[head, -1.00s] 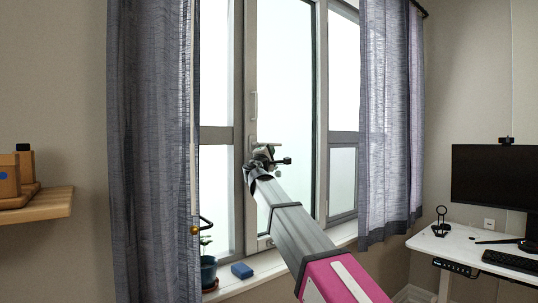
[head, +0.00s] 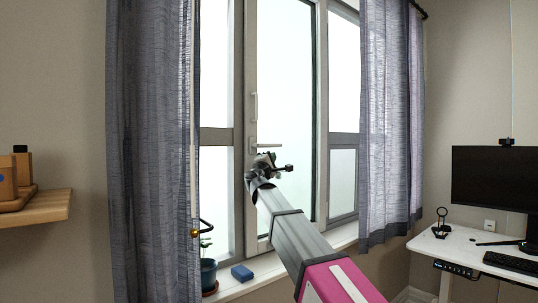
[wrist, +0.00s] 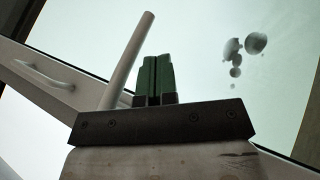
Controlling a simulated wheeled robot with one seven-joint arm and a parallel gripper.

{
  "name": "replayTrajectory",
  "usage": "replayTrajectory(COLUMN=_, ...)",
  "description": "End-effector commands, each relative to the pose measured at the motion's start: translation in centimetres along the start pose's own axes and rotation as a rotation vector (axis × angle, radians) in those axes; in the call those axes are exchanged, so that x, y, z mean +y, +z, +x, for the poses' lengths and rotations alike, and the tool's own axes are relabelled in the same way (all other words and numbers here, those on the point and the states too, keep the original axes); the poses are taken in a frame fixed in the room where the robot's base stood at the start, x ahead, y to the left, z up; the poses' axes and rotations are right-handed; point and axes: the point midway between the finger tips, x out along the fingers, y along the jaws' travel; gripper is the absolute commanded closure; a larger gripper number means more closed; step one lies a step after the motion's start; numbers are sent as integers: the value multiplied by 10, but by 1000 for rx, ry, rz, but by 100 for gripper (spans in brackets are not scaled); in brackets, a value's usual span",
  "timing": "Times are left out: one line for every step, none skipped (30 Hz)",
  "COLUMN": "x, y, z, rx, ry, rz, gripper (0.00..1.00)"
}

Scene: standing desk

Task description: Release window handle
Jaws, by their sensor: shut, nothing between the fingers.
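The window handle (head: 265,147) is a pale lever on the window frame. In the head view it points sideways to the right, just above my gripper (head: 265,160). In the wrist view the lever (wrist: 127,60) is a light rod slanting up, to the left of my gripper's green fingers (wrist: 153,62). The fingers are pressed together with nothing between them. A gap shows between the lever and the fingertips, though the lever's lower end is partly hidden behind the dark gripper body. The window sash (head: 285,90) looks closed in its frame.
A slim vertical pull (head: 254,106) sits above the lever. Curtains (head: 150,150) hang at both sides. A desk (head: 455,243) with a monitor (head: 495,188) is at right.

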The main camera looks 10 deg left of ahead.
Motion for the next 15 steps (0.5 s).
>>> replayTrajectory(x=-8, y=6, z=-9, rx=-1, ry=-1, rz=-1, gripper=100)
replayTrajectory(x=-13, y=8, z=-13, rx=-1, ry=-2, rz=-1, gripper=100)
replayTrajectory(x=-20, y=11, z=-18, rx=-1, ry=-2, rz=-2, gripper=100)
replayTrajectory(x=-18, y=10, z=-25, rx=0, ry=-1, rz=-1, gripper=100)
replayTrajectory(x=-16, y=9, z=-31, rx=1, ry=0, rz=0, gripper=100)
replayTrajectory(x=-16, y=9, z=-40, rx=2, ry=0, rz=0, gripper=100)
replayTrajectory(x=-15, y=10, z=-46, rx=1, ry=0, rz=0, gripper=100)
replayTrajectory(x=-15, y=10, z=-53, rx=0, ry=0, rz=0, gripper=100)
replayTrajectory(x=-15, y=10, z=-61, rx=1, ry=0, rz=0, gripper=100)
replayTrajectory(x=-14, y=9, z=-68, rx=1, ry=0, rz=1, gripper=100)
replayTrajectory(x=-14, y=9, z=-74, rx=2, ry=0, rz=1, gripper=100)
replayTrajectory(x=-13, y=9, z=-82, rx=1, ry=0, rz=0, gripper=100)
replayTrajectory(x=-13, y=10, z=-87, rx=0, ry=0, rz=0, gripper=100)
replayTrajectory(x=-13, y=9, z=-92, rx=0, ry=0, rz=1, gripper=100)
replayTrajectory(x=-12, y=9, z=-99, rx=1, ry=0, rz=1, gripper=100)
